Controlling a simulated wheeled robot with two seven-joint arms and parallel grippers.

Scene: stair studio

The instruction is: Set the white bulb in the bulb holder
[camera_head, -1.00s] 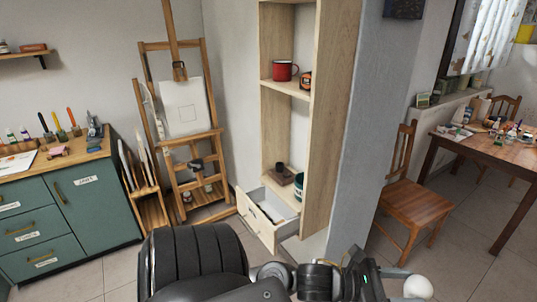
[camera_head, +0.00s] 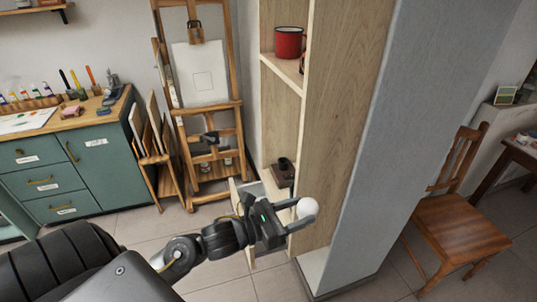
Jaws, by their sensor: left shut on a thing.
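The white bulb (camera_head: 308,207) is held at the fingertips of my left gripper (camera_head: 299,214), which is shut on it. The bulb is in the air in front of the tall wooden shelf unit. A brown block with a black socket-like top (camera_head: 284,170), which looks like the bulb holder, stands in the lower part of the shelf. The bulb is below and right of it in the picture, apart from it. My right gripper is not in view.
The tall shelf unit (camera_head: 345,110) holds a red mug (camera_head: 290,42) higher up. An open drawer (camera_head: 240,197) sticks out below, partly hidden by my arm. An easel (camera_head: 205,110) and green cabinet (camera_head: 100,155) stand left. A grey pillar and wooden chair (camera_head: 455,235) stand right.

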